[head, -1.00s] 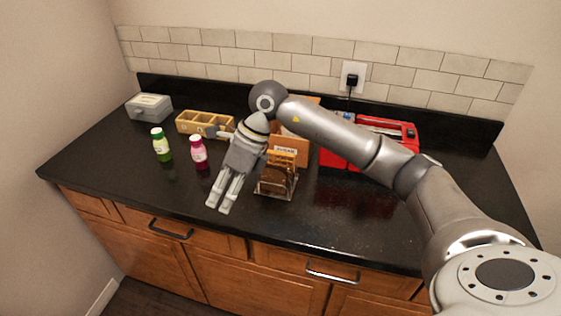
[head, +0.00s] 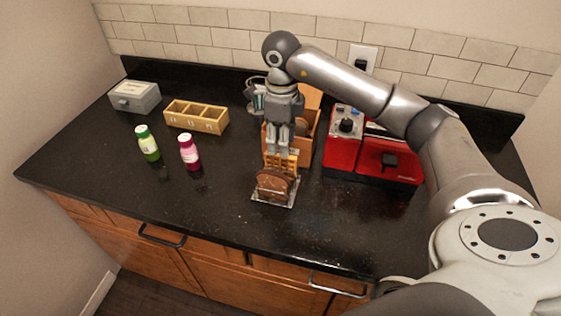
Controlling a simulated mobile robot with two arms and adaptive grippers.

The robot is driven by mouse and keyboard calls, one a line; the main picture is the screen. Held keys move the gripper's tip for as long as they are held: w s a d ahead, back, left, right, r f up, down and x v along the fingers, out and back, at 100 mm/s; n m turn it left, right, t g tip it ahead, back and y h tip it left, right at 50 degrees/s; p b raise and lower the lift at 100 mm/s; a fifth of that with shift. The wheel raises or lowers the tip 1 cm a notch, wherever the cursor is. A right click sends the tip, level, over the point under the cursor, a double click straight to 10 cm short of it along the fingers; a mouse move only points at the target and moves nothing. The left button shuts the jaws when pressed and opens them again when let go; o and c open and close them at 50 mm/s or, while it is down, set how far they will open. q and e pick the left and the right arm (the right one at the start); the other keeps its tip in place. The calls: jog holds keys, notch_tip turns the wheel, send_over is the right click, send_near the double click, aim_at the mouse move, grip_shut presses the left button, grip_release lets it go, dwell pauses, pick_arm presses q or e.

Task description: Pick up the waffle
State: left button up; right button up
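A golden piece that looks like the waffle (head: 284,161) stands upright at the back of a small rack (head: 270,202), behind brown slices of bread (head: 274,186). My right gripper (head: 280,152) points down right over the waffle, with its fingertips at or very near the waffle's top edge. I cannot tell whether the fingers touch it or how far apart they are. My gripper hides part of the waffle's top. My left gripper is not in view.
A wooden box (head: 308,143) stands close behind the rack, and a red toaster (head: 345,150) stands to its right. Green (head: 148,143) and pink (head: 189,152) bottles, a divided tray (head: 196,117) and a grey box (head: 134,96) are at left. The front counter is clear.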

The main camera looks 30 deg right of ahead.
aim_at(281, 166)
jog(key=shift+w+d+f+p, duration=0.1)
jog(key=shift+w+f+p, duration=0.1)
jog(key=shift+f, duration=0.4)
jog(key=shift+w+d+f+p, duration=0.1)
jog(key=shift+f+p, duration=0.05)
jog(key=shift+f, duration=0.4)
notch_tip(281, 166, down, 4)
jog(key=shift+w+p, duration=0.15)
jog(key=shift+p, duration=0.9)
jog(key=shift+f, duration=0.3)
jog(key=shift+c, duration=0.5)
jog(key=c, duration=0.5)
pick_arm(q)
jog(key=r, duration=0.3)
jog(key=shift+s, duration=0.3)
pick_arm(e)
jog(key=shift+c, duration=1.3)
